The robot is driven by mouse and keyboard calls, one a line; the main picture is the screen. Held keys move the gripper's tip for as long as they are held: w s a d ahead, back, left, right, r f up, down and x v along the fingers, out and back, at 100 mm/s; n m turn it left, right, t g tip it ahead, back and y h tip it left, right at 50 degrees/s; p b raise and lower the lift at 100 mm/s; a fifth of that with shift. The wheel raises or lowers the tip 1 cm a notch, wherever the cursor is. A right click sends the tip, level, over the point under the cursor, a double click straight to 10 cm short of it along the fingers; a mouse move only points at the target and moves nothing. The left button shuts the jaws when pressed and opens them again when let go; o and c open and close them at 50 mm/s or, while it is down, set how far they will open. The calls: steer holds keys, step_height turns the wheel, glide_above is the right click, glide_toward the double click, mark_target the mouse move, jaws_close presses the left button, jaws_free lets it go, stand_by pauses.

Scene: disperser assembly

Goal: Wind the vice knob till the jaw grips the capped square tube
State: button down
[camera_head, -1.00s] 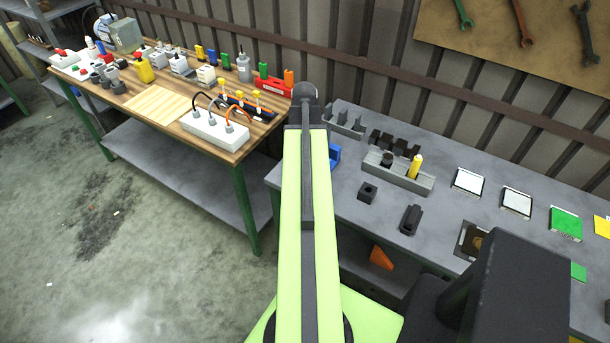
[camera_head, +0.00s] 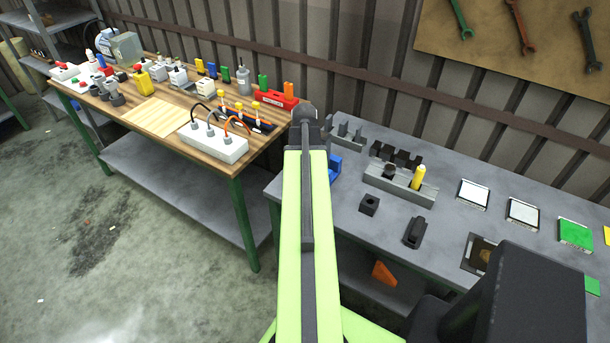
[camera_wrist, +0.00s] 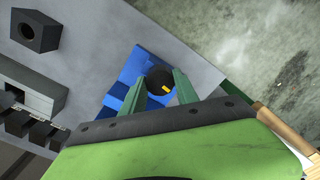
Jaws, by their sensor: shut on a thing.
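The blue vice (camera_wrist: 122,88) sits at the edge of the grey bench in the wrist view. In the head view only a small part of the vice (camera_head: 334,169) shows to the right of my arm. The round black vice knob (camera_wrist: 158,76) has a yellow mark on its face. My gripper (camera_wrist: 160,80) has its two green fingers on either side of the knob and is shut on it. In the head view my arm hides the gripper and the knob. I cannot make out the capped square tube or the jaw gap in either view.
A black block with a round hole (camera_head: 369,204) and another dark part (camera_head: 414,232) stand on the grey bench. A grey holder with a yellow peg (camera_head: 418,177) stands behind them. The wooden bench (camera_head: 150,115) at left is crowded. Open floor lies beyond the vice.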

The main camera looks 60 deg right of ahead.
steer(key=shift+m, duration=0.6)
steer(key=c, duration=0.9)
jaws_free()
step_height(320, 180, up, 17)
steer(key=p, duration=1.7)
steer(key=shift+r, duration=0.2)
